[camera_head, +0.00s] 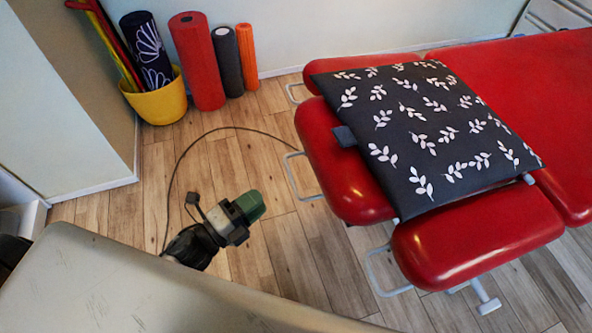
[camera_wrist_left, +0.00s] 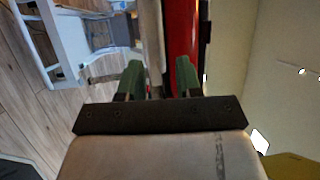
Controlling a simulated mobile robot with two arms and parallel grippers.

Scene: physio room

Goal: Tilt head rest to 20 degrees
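The red padded treatment table (camera_head: 540,80) stands at the right in the head view. Its near end has separate red cushions: one at the left end (camera_head: 345,180), which seems to be the head rest, and one at the front (camera_head: 480,238). A dark cushion with white leaf prints (camera_head: 430,130) lies over the table and hides where these parts join. The head rest's tilt angle cannot be read. My left gripper (camera_head: 249,207) has green fingertips and is left of the head rest, apart from it. In the left wrist view its fingers (camera_wrist_left: 160,78) stand apart with nothing gripped. My right gripper is not in view.
Grey metal loops (camera_head: 300,175) stick out from the table's end cushions. A thin cable (camera_head: 178,165) curves across the wood floor. A yellow bucket (camera_head: 158,100) and several rollers, including a red one (camera_head: 197,62), stand by the wall. Floor between them and the table is open.

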